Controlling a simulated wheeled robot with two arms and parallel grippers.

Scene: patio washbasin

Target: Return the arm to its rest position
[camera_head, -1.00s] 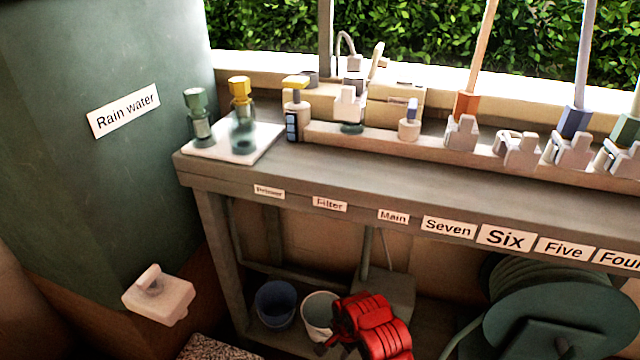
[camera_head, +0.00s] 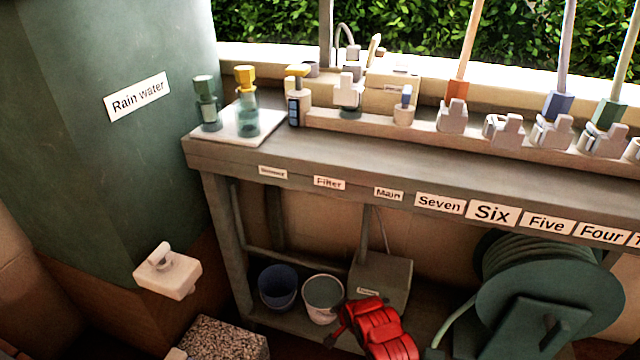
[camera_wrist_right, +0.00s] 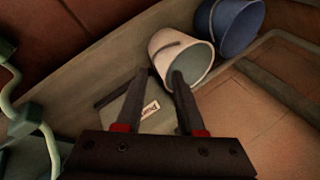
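My right arm shows red at the lower middle of the head view, in front of the lower shelf. My right gripper (camera_wrist_right: 159,73) shows in the right wrist view with its two dark fingers apart and nothing between them. Beyond the fingers are a white bucket (camera_wrist_right: 169,48) and a grey box (camera_wrist_right: 133,112) with a label; the gripper does not hold either. My left gripper is not in view.
The bench (camera_head: 330,162) carries bottles, taps and labels. Below are a blue bucket (camera_head: 279,287), the white bucket (camera_head: 322,313), the labelled box (camera_head: 392,275) and a green hose reel (camera_head: 560,290). A green rain water tank (camera_head: 110,160) with a white tap block (camera_head: 170,275) stands left.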

